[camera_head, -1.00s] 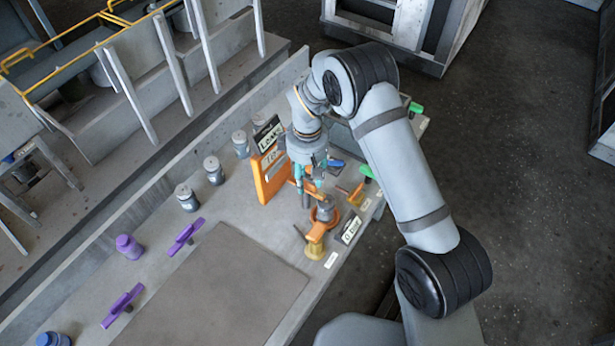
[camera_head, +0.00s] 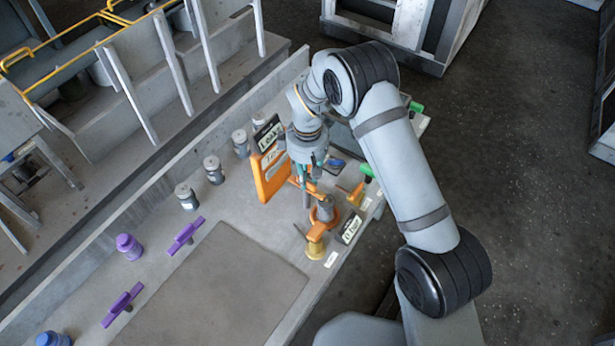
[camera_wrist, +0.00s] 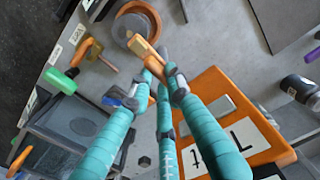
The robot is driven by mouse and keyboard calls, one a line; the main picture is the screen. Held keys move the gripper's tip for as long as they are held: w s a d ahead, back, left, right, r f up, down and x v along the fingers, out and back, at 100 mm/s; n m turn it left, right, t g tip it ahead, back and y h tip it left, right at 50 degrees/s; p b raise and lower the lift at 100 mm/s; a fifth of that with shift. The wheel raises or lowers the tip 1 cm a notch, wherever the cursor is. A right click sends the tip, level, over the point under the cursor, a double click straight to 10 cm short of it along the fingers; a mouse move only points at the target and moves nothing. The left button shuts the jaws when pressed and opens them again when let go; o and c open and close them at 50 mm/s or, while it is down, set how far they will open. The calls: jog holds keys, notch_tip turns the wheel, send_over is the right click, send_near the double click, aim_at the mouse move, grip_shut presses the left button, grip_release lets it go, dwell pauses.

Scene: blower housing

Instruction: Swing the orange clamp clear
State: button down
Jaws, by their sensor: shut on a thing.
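The orange clamp (camera_head: 301,187) lies on the bench between the upright orange panel and a grey round part. In the wrist view, its orange bar (camera_wrist: 147,56) runs between my teal fingers and its end lies by the orange ring. My gripper (camera_head: 308,196) points down at the clamp from above. In the wrist view, my gripper (camera_wrist: 157,84) is shut on the bar. The fingers hide part of the clamp, and its pivot is not clear.
The orange ring (camera_head: 315,218) around the grey part and a yellow-based orange piece (camera_head: 315,240) stand close by. The orange panel (camera_head: 270,178) is close on the left. Green handles (camera_head: 367,171) and a label plate (camera_head: 351,228) are on the right. The grey mat (camera_head: 220,290) is clear.

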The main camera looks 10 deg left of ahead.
jog(key=shift+f+m+b, duration=0.1)
jog(key=shift+m+b, duration=0.2)
jog(key=shift+b, duration=0.1)
jog(key=m+b, duration=0.3)
jog(key=shift+f, duration=0.15)
jog(key=m+b, duration=0.5)
jog(key=shift+s+d, duration=0.1)
jog(key=m+b, duration=0.3)
jog(key=m, duration=0.1)
jog(key=shift+s+m, duration=0.1)
jog(key=shift+m, duration=0.3)
jog(key=shift+s+r+m+b, duration=0.1)
jog(key=shift+r+m+b, duration=0.1)
jog(key=shift+m+b, duration=1.5)
jog(key=shift+m, duration=0.5)
jog(key=c, duration=1.6)
grip_release()
jog(key=shift+c, duration=0.2)
